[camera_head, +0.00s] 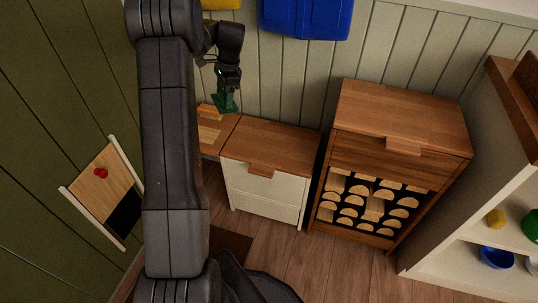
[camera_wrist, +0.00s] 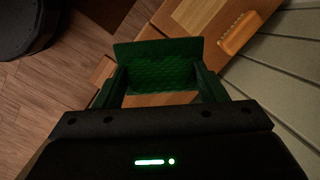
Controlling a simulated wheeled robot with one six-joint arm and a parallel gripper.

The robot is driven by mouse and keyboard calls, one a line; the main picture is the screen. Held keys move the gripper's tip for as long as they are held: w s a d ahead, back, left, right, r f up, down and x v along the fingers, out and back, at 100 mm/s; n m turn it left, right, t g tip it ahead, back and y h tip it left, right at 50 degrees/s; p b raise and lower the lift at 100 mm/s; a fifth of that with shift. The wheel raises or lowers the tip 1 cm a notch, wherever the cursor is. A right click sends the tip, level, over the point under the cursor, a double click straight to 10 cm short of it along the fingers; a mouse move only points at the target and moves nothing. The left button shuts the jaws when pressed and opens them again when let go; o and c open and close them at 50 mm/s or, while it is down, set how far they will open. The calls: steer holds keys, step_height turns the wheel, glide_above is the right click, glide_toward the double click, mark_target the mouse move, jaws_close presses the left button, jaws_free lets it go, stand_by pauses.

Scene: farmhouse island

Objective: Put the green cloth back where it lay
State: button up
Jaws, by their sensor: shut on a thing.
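The green cloth (camera_wrist: 158,64) is held between the two fingers of my gripper (camera_wrist: 160,84) in the wrist view. It spans the gap between them, and its upper edge sticks out past the fingertips. In the head view the green cloth (camera_head: 224,102) shows at the end of my gripper (camera_head: 226,96), above the back left corner of the wooden cabinet top (camera_head: 272,145). Whether the cloth touches the top cannot be told. Part of the cloth is hidden by the fingers.
An orange-tan ridged block (camera_wrist: 239,33) lies on wood close by, right of the cloth in the wrist view. The panelled wall (camera_head: 275,88) is close behind. A taller wooden cabinet (camera_head: 402,115) stands to the right. The cabinet top's right part is clear.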

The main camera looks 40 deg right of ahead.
steer(key=s+d+f+g+h+b, duration=0.2)
steer(key=s+d+f+b, duration=0.1)
steer(key=s+d+f, duration=0.75)
steer(key=f+b, duration=0.1)
steer(key=f, duration=0.7)
steer(key=w+f+b, duration=0.1)
steer(key=f, duration=0.3)
steer(key=shift+d+b, duration=0.35)
steer(key=shift+f, duration=0.1)
steer(key=o, duration=0.9)
step_height(320, 180, up, 12)
steer(key=p, duration=0.2)
steer(key=shift+p, duration=0.3)
